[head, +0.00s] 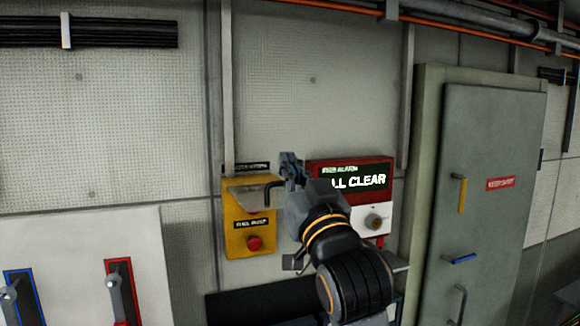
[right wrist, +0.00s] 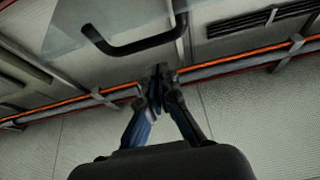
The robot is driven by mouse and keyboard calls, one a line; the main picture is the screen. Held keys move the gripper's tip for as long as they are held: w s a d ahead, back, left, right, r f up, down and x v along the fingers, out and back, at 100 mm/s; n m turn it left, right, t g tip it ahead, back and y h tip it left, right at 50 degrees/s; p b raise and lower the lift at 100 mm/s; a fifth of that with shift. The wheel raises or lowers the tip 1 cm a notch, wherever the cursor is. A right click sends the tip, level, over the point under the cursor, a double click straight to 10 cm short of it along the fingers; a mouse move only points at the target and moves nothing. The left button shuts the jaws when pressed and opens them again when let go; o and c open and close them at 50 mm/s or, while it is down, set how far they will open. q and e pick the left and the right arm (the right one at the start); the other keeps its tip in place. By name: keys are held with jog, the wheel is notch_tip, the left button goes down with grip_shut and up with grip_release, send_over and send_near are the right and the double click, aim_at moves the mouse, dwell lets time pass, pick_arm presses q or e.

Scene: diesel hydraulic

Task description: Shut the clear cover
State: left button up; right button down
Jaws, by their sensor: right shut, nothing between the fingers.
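The clear cover (head: 249,199) is a see-through pane with a dark handle (head: 268,191) on the yellow box with the red button (head: 254,243) in the head view. The pane is faint there, and its exact angle is hard to tell. In the right wrist view the dark bent handle (right wrist: 135,45) crosses the top, with part of the clear pane (right wrist: 105,18) behind it. My right gripper (head: 291,160) is just right of the handle and reaches above it, its fingers shut and empty. The fingertips (right wrist: 160,78) appear apart from the handle. My left gripper is out of view.
A red alarm panel reading "ALL CLEAR" (head: 365,181) is partly behind my right gripper, with a white knob unit (head: 373,219) below. A grey cabinet door (head: 490,220) stands at right. Two levers on a white panel (head: 70,240) are at lower left.

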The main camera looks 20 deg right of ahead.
notch_tip(320, 180, down, 2)
jog(key=shift+s+f, duration=0.1)
jog(key=shift+f, duration=0.1)
dwell(0.3)
jog(key=shift+f, duration=0.15)
